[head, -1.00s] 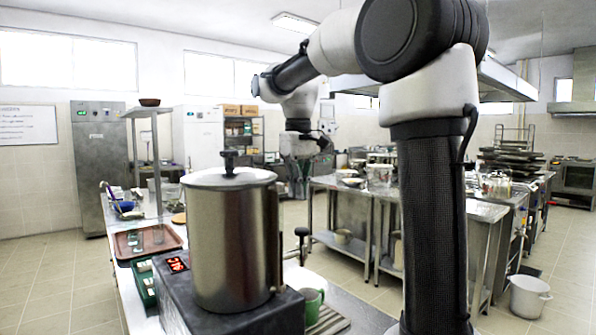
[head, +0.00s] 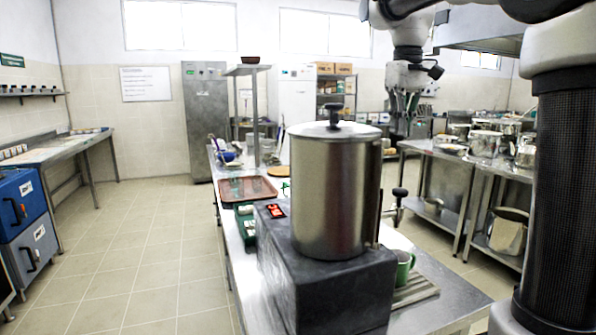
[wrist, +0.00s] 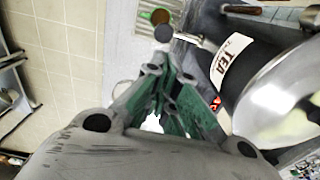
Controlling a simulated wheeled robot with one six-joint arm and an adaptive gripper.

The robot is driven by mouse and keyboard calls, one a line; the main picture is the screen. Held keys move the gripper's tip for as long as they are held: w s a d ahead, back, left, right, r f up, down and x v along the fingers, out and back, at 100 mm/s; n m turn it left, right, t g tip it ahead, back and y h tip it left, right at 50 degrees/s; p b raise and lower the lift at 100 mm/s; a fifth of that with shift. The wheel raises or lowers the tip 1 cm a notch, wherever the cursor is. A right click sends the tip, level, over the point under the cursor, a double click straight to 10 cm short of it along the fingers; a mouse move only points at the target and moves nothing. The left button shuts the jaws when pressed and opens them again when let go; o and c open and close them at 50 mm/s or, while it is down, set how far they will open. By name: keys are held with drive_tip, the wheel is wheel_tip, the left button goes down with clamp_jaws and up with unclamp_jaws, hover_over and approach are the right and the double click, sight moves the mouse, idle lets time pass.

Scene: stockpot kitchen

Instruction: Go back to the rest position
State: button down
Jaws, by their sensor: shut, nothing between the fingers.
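My gripper (head: 404,108) hangs from my arm at the upper right of the head view, to the right of the large steel stockpot (head: 333,185). It is shut and empty. In the wrist view its fingers (wrist: 158,70) point up the picture, with nothing between them. The stockpot is upright with its lid on and stands on a dark base (head: 330,285) with a red display. It also shows at the right of the wrist view (wrist: 290,105). A green mug (head: 404,266) stands beside the base, and its top shows in the wrist view (wrist: 155,16).
The steel counter (head: 455,303) carries the stockpot, a brown tray (head: 245,189) and a slatted mat (head: 415,290). A tap-like lever with a black knob (head: 399,193) rises by the pot. Shelved steel tables (head: 425,185) stand at right. The floor at left is clear.

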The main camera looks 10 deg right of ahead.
drive_tip(key=shift+m+t, duration=0.4)
drive_tip(key=shift+t, duration=0.1)
drive_tip(key=f, duration=0.2)
drive_tip(key=s+f, duration=0.1)
drive_tip(key=f, duration=0.1)
drive_tip(key=s+f, duration=0.1)
drive_tip(key=f, duration=0.2)
drive_tip(key=s+f+t, duration=0.1)
drive_tip(key=s+f, duration=0.2)
drive_tip(key=s, duration=0.4)
drive_tip(key=s+d+f+t, duration=0.1)
drive_tip(key=s+f, duration=0.2)
drive_tip(key=s, duration=0.4)
drive_tip(key=s+f+m+t, duration=0.1)
drive_tip(key=s+f, duration=0.2)
drive_tip(key=s, duration=0.3)
drive_tip(key=shift+s+d+f, duration=0.25)
drive_tip(key=shift+s+d, duration=0.05)
drive_tip(key=shift+s, duration=0.1)
drive_tip(key=shift+s+a, duration=0.1)
